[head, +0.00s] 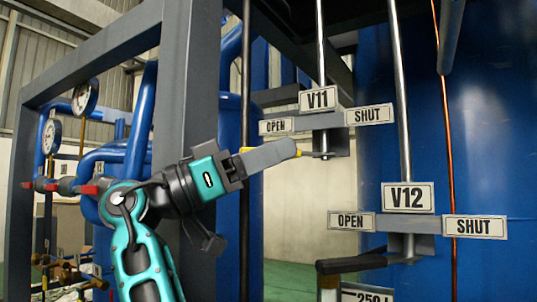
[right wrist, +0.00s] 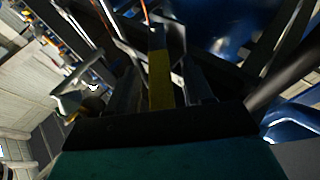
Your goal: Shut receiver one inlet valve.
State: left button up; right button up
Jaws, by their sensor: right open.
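The V11 plate (head: 319,99) hangs on a steel stem, with an OPEN sign (head: 276,126) at left and a SHUT sign (head: 369,114) at right. The V11 lever (head: 310,155) points left from the stem foot, toward the OPEN side. Most of it is hidden behind my right gripper (head: 290,151), whose grey finger lies along it. In the right wrist view the lever's yellow part (right wrist: 160,80) runs between the two spread fingers of my right gripper (right wrist: 160,68). The gripper is open around the lever; contact cannot be told. My left gripper is not in view.
Below right, the V12 plate (head: 408,197) has its own signs and a dark lever (head: 350,263) pointing left. A grey frame post (head: 190,80) stands behind my right arm. A copper tube (head: 446,130) and a blue tank (head: 495,150) stand at right.

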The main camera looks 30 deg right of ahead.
jog(key=shift+c, duration=0.4)
grip_shut()
